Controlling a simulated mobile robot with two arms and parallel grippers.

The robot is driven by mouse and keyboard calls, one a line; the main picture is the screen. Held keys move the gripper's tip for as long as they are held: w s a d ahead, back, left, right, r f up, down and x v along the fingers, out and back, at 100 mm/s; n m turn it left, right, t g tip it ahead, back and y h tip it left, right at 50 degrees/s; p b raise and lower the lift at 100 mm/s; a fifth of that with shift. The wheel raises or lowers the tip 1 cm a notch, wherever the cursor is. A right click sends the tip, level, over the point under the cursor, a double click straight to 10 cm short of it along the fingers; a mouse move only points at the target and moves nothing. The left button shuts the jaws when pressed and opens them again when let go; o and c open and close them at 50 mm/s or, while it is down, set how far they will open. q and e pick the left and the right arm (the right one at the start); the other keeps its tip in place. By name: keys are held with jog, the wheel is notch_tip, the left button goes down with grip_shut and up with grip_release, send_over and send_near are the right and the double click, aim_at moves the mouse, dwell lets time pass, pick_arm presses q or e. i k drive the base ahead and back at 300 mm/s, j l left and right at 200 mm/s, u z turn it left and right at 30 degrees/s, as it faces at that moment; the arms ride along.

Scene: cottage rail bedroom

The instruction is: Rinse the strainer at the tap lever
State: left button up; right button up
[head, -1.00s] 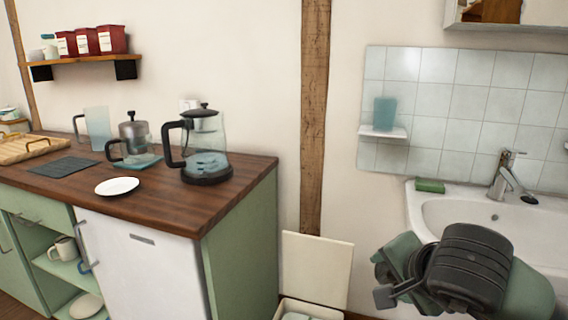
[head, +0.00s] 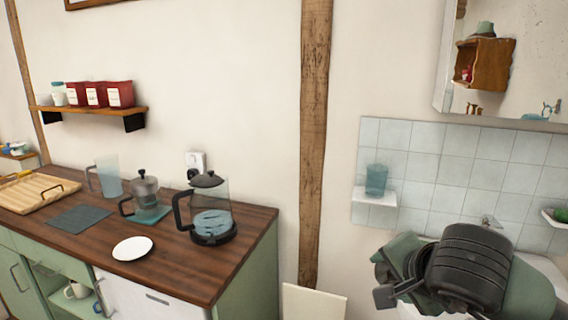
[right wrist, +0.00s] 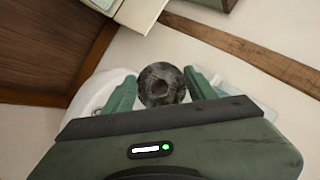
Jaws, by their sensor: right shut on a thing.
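My right gripper (head: 388,275) is low at the right of the head view, in front of the sink. In the right wrist view, a round, dark, mottled piece sits between its two green fingers; this appears to be the strainer (right wrist: 161,85), held in the shut jaws. The strainer cannot be clearly made out in the head view. The tap (head: 489,221) shows only as a small metal tip above my right arm; its lever and spout are mostly hidden. The sink (head: 543,264) is largely covered by my arm. My left gripper is not in view.
A small wall shelf (head: 375,196) with a blue cup (head: 376,179) is behind my gripper. A mirror (head: 520,80) hangs above the tiles.

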aim_at(489, 220)
jog(key=l+z, duration=0.1)
jog(key=z, duration=0.3)
jog(key=l+z, duration=0.1)
jog(key=z, duration=0.25)
jog(key=l+z, duration=0.1)
jog(key=z, duration=0.3)
jog(key=j+z, duration=0.15)
jog(key=j, duration=1.1)
jog(key=i, duration=0.05)
